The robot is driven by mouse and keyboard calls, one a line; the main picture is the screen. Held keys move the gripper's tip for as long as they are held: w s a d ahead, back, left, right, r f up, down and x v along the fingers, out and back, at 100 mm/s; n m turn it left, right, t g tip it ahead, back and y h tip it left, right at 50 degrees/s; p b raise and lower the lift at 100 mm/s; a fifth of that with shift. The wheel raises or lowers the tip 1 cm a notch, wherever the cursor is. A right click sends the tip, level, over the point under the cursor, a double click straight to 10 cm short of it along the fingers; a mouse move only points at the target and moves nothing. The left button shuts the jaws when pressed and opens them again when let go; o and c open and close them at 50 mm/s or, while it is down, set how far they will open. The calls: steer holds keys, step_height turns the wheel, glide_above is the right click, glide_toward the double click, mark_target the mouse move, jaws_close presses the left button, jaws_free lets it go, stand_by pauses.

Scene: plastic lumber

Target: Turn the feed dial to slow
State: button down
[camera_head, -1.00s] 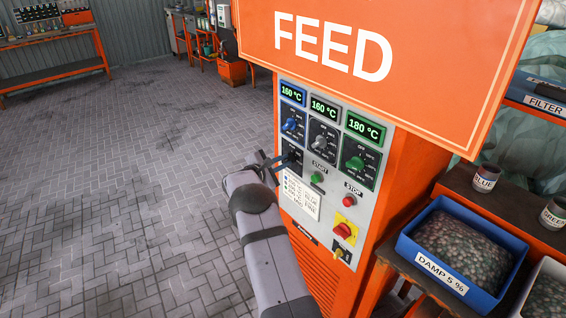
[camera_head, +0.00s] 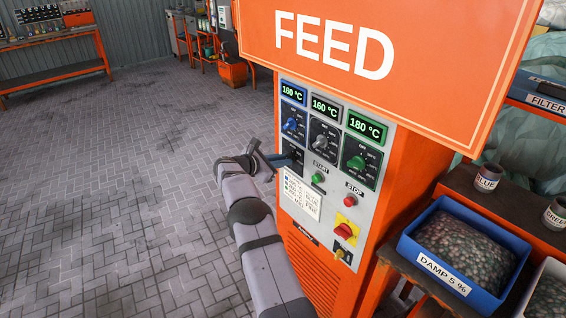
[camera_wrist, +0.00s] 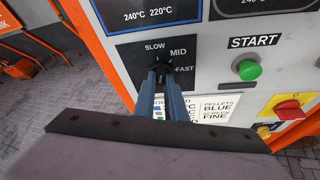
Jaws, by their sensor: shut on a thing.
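The feed dial (camera_wrist: 166,57) is a small black knob on a black plate marked SLOW, MID and FAST, seen in the wrist view. My gripper (camera_wrist: 166,69) is shut on it, with its two blue-grey fingers on either side of the knob. The fingers hide much of the knob, and I cannot tell which mark it points to. In the head view the dial's black plate (camera_head: 295,149) is partly covered by my gripper (camera_head: 288,157), which reaches it from the left.
Above the dial are blue (camera_head: 290,125), grey (camera_head: 321,142) and green (camera_head: 357,162) temperature knobs. A green START button (camera_wrist: 249,70) is to the right, with a red STOP button (camera_head: 350,201) and red-yellow switch (camera_head: 344,231) lower down. The floor at left is clear.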

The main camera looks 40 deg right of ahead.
stand_by(0.5)
steer(key=c, duration=1.8)
jaws_free()
steer(key=shift+a, duration=0.15)
steer(key=b+v, duration=0.2)
steer(key=v, duration=0.5)
